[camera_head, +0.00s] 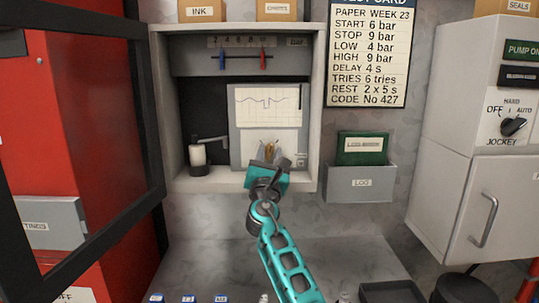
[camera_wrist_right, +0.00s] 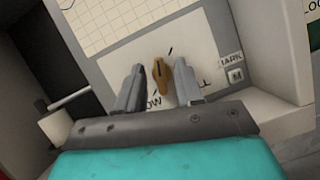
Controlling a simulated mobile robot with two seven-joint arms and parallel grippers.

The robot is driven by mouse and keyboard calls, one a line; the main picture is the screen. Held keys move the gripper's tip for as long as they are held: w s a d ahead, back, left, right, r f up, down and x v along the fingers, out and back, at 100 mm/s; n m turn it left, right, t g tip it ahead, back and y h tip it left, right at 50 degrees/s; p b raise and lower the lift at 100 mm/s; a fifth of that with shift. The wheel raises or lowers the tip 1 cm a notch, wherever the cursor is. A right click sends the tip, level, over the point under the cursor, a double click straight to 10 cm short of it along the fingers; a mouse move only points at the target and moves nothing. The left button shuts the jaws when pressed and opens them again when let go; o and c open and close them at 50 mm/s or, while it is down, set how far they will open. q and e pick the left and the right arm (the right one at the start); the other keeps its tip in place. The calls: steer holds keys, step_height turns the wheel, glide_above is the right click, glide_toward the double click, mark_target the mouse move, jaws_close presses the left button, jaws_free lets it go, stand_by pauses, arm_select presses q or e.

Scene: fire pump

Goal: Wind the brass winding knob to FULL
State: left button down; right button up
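The brass winding knob (camera_wrist_right: 161,76) sits on the pale lower panel of the chart recorder, below the gridded chart; it shows small in the head view (camera_head: 270,152). My right gripper (camera_head: 269,160) is in front of it. In the right wrist view, the fingers (camera_wrist_right: 159,68) stand open on either side of the knob, with narrow gaps visible. I cannot tell how far they reach along it. A dark tick lies above the knob. The lettering below is partly hidden by the fingers; "OW" and "LL" show. My left gripper is not in view.
The recorder sits in an open grey cabinet (camera_head: 321,100). A white roll with a lever (camera_head: 198,155) stands left of the recorder. A log holder (camera_head: 360,184) hangs to the right. An open dark-framed door (camera_head: 146,100) stands left.

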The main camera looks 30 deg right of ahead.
steer(key=shift+w+d, duration=0.15)
jaws_close()
stand_by(0.4)
